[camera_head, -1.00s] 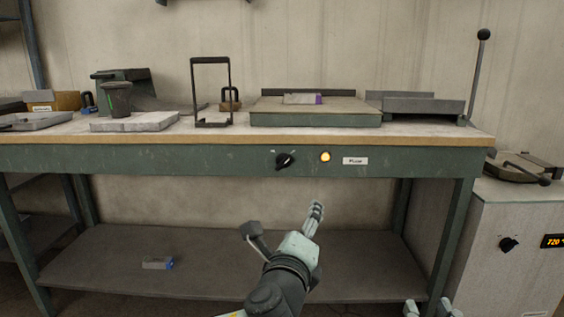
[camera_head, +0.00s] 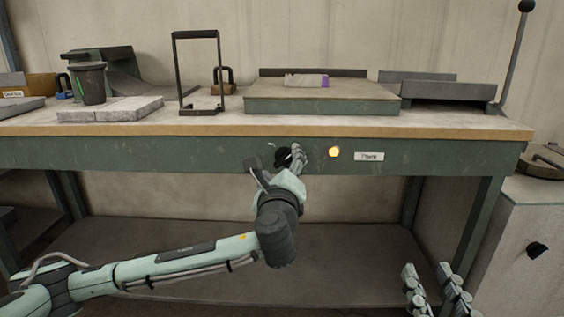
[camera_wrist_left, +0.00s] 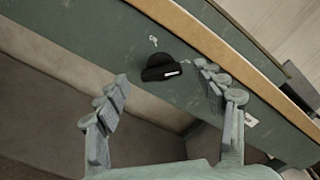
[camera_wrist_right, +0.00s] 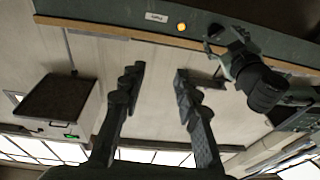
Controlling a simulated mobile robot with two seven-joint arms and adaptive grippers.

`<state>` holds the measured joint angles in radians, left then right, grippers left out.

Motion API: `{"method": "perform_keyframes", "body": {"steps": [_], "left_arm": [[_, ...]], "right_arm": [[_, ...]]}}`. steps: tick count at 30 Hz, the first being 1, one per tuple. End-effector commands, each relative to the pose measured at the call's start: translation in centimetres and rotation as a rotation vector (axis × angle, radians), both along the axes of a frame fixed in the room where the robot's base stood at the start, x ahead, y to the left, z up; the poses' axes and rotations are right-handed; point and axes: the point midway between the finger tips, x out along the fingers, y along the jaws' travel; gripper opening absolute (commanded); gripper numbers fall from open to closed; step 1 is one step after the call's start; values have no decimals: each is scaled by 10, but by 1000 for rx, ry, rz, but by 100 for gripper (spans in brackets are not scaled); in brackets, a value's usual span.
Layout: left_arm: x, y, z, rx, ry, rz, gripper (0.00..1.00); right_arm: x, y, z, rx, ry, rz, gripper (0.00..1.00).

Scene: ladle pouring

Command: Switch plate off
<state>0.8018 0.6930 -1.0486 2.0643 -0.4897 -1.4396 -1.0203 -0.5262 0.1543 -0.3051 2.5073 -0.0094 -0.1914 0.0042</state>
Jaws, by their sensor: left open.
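The plate switch is a black knob (camera_head: 283,157) on the green front of the bench. It shows clearly in the left wrist view (camera_wrist_left: 162,68), with a white mark on it. A lit amber lamp (camera_head: 334,152) and a white label (camera_head: 369,156) are to its right. The green plate (camera_head: 320,104) lies on the bench top above. My left gripper (camera_head: 293,162) is at the bench front by the knob, partly hiding it. In the left wrist view it is open, with the knob beyond and between its fingertips (camera_wrist_left: 165,82). My right gripper (camera_head: 438,272) is open and empty, low in front of the bench (camera_wrist_right: 158,75).
A small block (camera_head: 306,80) lies on the plate. A black wire frame (camera_head: 198,73), a dark cup (camera_head: 90,84) and a pale slab (camera_head: 111,109) stand to its left. A grey cabinet (camera_head: 520,250) with a knob is at right. The lower shelf (camera_head: 330,255) looks bare.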

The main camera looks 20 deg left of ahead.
Motion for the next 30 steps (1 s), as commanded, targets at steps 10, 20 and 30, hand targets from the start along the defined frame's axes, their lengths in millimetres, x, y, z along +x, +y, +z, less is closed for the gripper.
{"method": "perform_keyframes", "body": {"steps": [10, 20, 30], "left_arm": [[23, 6, -1, -1, 1, -1, 69], [23, 6, 0, -1, 1, -1, 49], [23, 6, -1, -2, 1, -1, 19]], "right_arm": [[-3, 3, 11, 24, -47, 8, 32], [-3, 2, 11, 24, -47, 8, 32], [-3, 2, 11, 24, -47, 8, 32]]}}
